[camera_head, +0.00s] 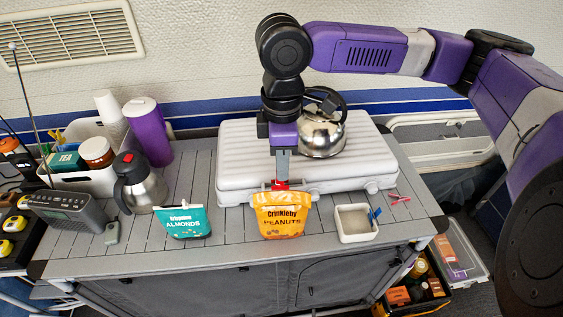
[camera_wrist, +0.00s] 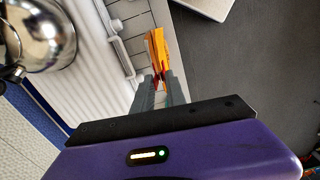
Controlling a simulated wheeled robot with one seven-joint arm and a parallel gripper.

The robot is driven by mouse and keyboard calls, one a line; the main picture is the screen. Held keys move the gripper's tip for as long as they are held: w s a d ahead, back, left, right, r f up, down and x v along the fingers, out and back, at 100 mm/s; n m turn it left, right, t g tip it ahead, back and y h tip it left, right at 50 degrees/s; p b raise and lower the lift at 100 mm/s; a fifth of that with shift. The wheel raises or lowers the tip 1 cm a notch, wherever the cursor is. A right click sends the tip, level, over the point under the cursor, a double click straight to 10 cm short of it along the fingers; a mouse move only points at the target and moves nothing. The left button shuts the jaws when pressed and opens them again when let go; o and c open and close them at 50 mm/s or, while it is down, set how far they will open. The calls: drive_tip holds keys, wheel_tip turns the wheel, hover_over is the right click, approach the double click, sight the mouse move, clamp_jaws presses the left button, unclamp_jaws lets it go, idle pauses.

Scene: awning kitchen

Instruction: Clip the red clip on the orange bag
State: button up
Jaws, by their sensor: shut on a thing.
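The orange bag (camera_head: 281,216), printed "Crinkleby Peanuts", stands upright on the slatted table in front of the white case. The red clip (camera_head: 279,185) is at the bag's top edge, between my gripper's fingertips. My gripper (camera_head: 281,180) points down above the bag and is shut on the red clip. In the wrist view, the grey fingers (camera_wrist: 158,82) close on the red clip (camera_wrist: 159,79), which meets the near end of the orange bag (camera_wrist: 155,46). I cannot tell whether the clip's jaws are around the bag's edge or only touching it.
A teal almonds bag (camera_head: 183,221) stands left, and a small white tray (camera_head: 355,222) with a blue clip (camera_head: 375,214) stands right. A steel kettle (camera_head: 322,132) sits on the white case (camera_head: 240,150) just behind my gripper. A steel jug (camera_head: 140,183) is farther left.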

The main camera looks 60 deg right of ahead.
drive_tip(key=shift+s+f, duration=0.25)
drive_tip(key=shift+f, duration=0.1)
idle(0.9)
drive_tip(key=shift+f, duration=0.4)
idle(0.5)
drive_tip(key=shift+f, duration=0.35)
drive_tip(key=shift+d+f+b, duration=0.1)
drive_tip(key=shift+f+b, duration=0.3)
drive_tip(key=shift+f, duration=0.35)
idle(0.8)
drive_tip(key=o, duration=0.8)
drive_tip(key=shift+o, duration=0.2)
drive_tip(key=shift+r, duration=0.1)
wheel_tip(320, 180, up, 7)
drive_tip(key=p, duration=0.6)
idle(0.4)
